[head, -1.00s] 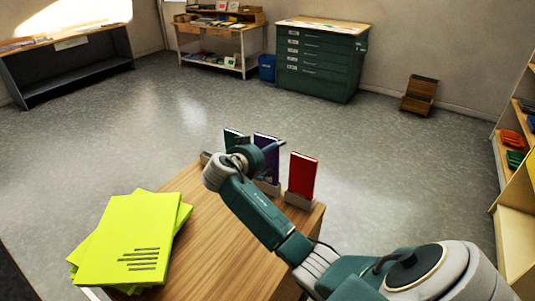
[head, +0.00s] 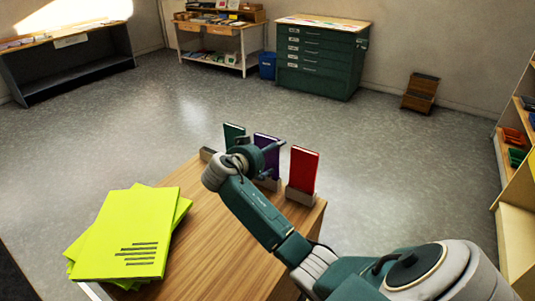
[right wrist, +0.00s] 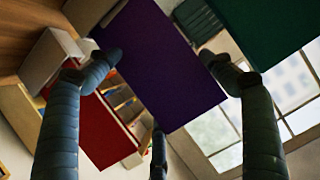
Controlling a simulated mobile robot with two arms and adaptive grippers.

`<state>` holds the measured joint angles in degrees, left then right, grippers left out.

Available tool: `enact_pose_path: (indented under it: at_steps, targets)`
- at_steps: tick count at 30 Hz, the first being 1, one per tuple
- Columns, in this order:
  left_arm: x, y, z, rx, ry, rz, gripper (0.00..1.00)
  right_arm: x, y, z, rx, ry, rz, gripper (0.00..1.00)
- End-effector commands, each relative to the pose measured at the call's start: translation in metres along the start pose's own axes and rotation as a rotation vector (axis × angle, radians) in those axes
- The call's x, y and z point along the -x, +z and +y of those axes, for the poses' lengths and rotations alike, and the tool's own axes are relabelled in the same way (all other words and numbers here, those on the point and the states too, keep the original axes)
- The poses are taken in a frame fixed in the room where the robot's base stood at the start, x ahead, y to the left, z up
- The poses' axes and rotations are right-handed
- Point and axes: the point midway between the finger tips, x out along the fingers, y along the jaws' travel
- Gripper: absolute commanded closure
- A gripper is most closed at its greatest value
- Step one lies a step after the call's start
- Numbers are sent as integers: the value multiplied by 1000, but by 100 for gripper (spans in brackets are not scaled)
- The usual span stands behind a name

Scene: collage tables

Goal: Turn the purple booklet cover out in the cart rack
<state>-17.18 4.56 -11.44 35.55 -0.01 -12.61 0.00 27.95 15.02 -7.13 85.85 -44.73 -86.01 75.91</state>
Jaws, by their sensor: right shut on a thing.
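The purple booklet (head: 275,165) stands upright in the middle of the rack at the far end of the wooden cart top (head: 240,240), between a green booklet (head: 233,132) and a red booklet (head: 303,171). My right gripper (head: 267,157) is at the purple booklet and hides part of it. In the right wrist view the gripper (right wrist: 160,62) is shut on the purple booklet (right wrist: 160,75), with fingertips at its two side edges. The face seen there is plain purple. The red booklet (right wrist: 85,130) and green booklet (right wrist: 260,25) flank it. My left gripper is not in view.
Lime-green booklets (head: 125,235) lie stacked on the near left of the cart top. Grey holders (head: 301,197) carry the upright booklets close to the far edge. A shelf (head: 520,190) stands at the right. The floor beyond the cart is clear.

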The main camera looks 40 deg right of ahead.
Motion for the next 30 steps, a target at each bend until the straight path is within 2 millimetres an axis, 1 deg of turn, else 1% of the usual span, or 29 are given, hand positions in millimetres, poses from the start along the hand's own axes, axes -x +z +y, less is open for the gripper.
enact_pose_path:
  at_steps: [1, 3, 4, 12, 16, 20, 24, 30]
  targets:
    - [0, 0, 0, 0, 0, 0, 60, 0, -1, 0, -1, 0, 1, 17]
    - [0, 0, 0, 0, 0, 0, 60, 0, -1, 0, -1, 0, 1, 3]
    - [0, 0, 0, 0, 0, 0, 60, 0, -1, 0, -1, 0, 1, 0]
    - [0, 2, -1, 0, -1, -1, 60, 0, 0, 0, 0, 0, -1, 0]
    - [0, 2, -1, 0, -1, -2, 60, 8, 1, 0, 0, -1, -1, 0]
    - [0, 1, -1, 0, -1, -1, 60, 30, 1, -1, -3, -3, -3, 0]
    - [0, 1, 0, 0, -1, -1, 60, 61, 2, -1, -2, -4, -4, 0]
    - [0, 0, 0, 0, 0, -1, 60, 99, 1, -1, -2, -2, -3, 0]
